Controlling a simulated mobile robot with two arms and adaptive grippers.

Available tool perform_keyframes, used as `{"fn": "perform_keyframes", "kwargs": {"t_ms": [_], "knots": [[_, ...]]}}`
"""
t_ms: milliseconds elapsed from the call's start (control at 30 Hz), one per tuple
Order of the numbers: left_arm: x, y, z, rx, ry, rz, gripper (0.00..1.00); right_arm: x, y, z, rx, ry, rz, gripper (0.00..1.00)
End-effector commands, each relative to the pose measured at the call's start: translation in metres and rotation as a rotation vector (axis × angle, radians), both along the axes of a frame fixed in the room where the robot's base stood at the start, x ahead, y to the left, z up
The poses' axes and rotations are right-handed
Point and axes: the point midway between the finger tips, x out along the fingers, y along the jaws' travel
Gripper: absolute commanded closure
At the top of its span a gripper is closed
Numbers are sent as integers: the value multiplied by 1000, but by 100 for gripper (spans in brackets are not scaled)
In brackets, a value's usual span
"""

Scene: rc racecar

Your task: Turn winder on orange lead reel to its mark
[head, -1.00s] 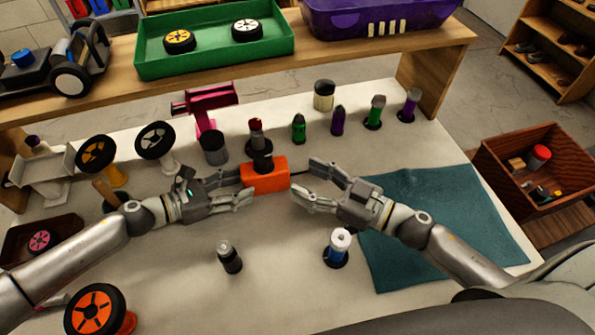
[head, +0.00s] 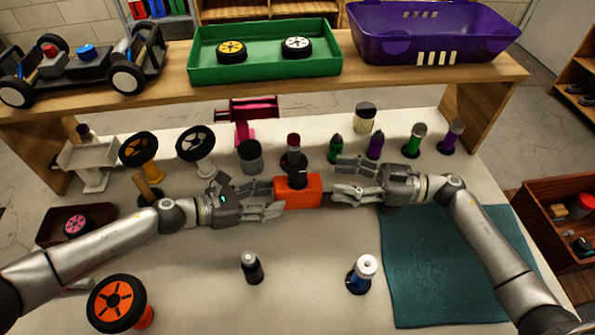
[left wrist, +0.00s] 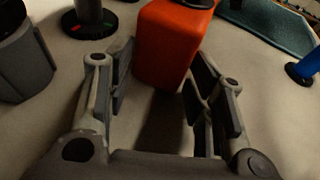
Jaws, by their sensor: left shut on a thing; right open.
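The orange lead reel (head: 298,193) stands on the pale work table with a dark knob (head: 298,177) on top, which looks like the winder. Its mark cannot be made out. My left gripper (head: 274,199) is shut on the reel from the left. In the left wrist view the reel (left wrist: 172,45) sits at the far end between my two fingers (left wrist: 155,88), with part of a dark disc on its top. My right gripper (head: 340,176) is open and empty just right of the reel, its fingers pointing at it. A thin dark piece shows between them.
A grey-and-red bottle (head: 293,150) and a dark grey pot (head: 250,157) stand close behind the reel. Several small bottles stand behind my right gripper. A black bottle (head: 251,268) and a blue-white bottle (head: 361,274) stand in front.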

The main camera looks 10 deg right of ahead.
Motion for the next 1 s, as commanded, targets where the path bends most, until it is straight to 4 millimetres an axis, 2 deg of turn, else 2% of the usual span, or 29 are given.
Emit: {"fn": "perform_keyframes", "kwargs": {"t_ms": [300, 500, 700, 933, 1000], "knots": [[0, 0, 0, 1, 0, 0, 72, 17, 63, 2, 4, -3, 1, 42], [0, 0, 0, 1, 0, 0, 72, 25, 90, 1, 4, -2, -1, 42], [0, 0, -1, 1, 0, 0, 72, 28, 101, 1, 1, -1, -2, 42], [0, 0, -1, 1, 1, 0, 72, 28, 101, 0, 1, -1, -2, 42], [0, 0, -1, 1, 1, 0, 72, 28, 101, 0, 1, -1, -2, 49]]}}
